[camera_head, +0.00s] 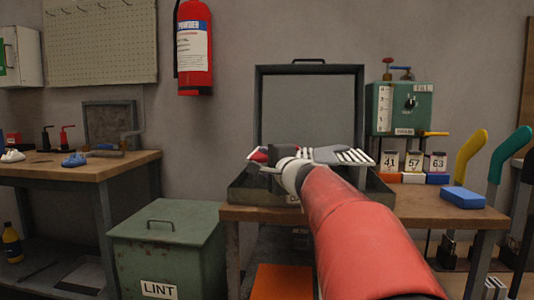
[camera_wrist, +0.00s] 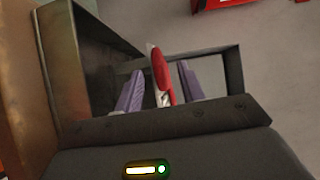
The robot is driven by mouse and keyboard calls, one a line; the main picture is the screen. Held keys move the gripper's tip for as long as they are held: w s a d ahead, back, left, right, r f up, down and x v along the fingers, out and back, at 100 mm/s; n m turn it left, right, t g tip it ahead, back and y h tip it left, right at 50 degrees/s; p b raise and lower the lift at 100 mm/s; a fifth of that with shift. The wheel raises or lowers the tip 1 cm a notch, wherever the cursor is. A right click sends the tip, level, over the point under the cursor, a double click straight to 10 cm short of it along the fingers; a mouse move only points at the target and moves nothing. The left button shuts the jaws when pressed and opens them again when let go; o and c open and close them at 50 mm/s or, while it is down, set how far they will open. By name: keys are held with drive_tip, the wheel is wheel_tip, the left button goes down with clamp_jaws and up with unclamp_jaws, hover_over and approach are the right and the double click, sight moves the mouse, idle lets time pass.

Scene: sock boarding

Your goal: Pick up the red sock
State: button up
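The red sock (camera_head: 259,155) shows as a small red and white shape at the open metal case, left of my wrist in the head view. In the wrist view the red sock (camera_wrist: 162,75) stands edge-on between the two purple fingers of my gripper (camera_wrist: 160,88). My gripper is open, with a visible gap between the sock and each finger. The sock's lower part is hidden behind the gripper body. My arm hides much of the case's front in the head view.
The open case (camera_head: 236,190) has its lid raised at the back of the workbench (camera_head: 420,208). A grey and white striped piece (camera_head: 340,155) lies right of my wrist. A blue block (camera_head: 462,197) and a green machine (camera_head: 402,108) stand to the right. A lint bin (camera_head: 165,245) is left.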

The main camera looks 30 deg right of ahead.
sight(259, 156)
drive_tip(key=w+p, duration=0.1)
drive_tip(key=w, duration=0.3)
drive_tip(key=shift+w, duration=0.4)
drive_tip(key=c, duration=0.8)
